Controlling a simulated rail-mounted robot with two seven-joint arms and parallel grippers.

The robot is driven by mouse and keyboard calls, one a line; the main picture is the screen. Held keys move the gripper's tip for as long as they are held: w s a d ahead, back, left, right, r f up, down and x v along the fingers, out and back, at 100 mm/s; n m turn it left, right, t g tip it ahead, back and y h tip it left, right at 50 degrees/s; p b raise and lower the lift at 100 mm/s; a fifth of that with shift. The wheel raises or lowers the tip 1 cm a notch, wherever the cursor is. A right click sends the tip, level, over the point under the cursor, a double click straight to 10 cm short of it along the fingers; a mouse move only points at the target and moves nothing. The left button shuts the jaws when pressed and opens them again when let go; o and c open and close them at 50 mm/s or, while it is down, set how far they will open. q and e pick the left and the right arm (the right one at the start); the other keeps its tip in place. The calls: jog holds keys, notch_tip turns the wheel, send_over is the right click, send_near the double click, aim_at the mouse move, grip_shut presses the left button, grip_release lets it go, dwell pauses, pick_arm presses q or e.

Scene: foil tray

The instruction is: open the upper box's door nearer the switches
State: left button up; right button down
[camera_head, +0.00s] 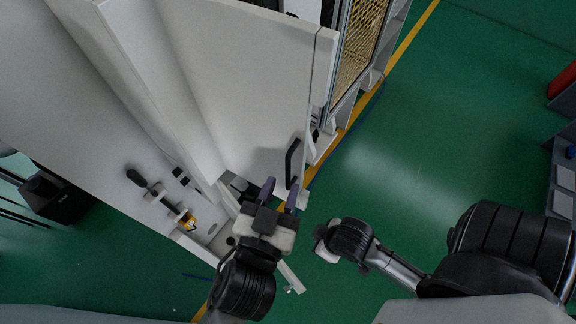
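The upper box is a large white cabinet, and its door (235,85) is a broad pale panel with a black bar handle (291,163) near its lower right corner. The door looks closed, though its edge is partly hard to judge. Switches (180,214) sit on the white panel to the lower left. My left gripper (280,191) is just below the handle, its two purple fingers apart with nothing visible between them. I cannot tell whether a finger touches the handle. My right gripper (322,243) is lower right of it, over the floor; its fingers do not show clearly.
A yellow mesh panel (359,42) in a frame stands right of the cabinet. A yellow line (414,29) runs along the green floor (440,130), which is open to the right. Grey and red equipment (563,85) stands at the right edge.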

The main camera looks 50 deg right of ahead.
aim_at(287, 175)
pick_arm(q)
jog(key=shift+p+x, duration=0.3)
jog(key=shift+x, duration=1.85)
grip_shut()
